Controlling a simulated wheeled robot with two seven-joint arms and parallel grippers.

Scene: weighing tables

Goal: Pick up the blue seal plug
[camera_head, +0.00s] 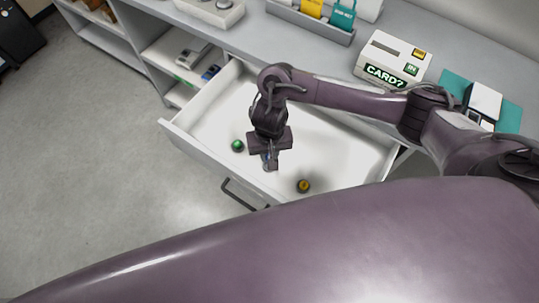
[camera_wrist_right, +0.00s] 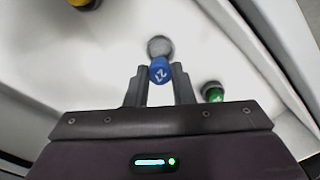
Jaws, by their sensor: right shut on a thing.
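The blue seal plug (camera_wrist_right: 160,72) has a blue end with a white mark like "21" and a grey round part beyond it. It is between the two fingers of my right gripper (camera_wrist_right: 160,88) in the right wrist view, and the fingers are shut on it. In the head view my right gripper (camera_head: 270,165) points down into the open white drawer (camera_head: 345,155); the plug is mostly hidden there by the fingers. My left gripper is not in view.
A green plug (camera_head: 238,146) lies in the drawer left of my right gripper, and a yellow plug (camera_head: 304,186) to the right. Drawer walls surround the gripper. A "CARD?" box (camera_head: 393,62) stands on the counter above.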

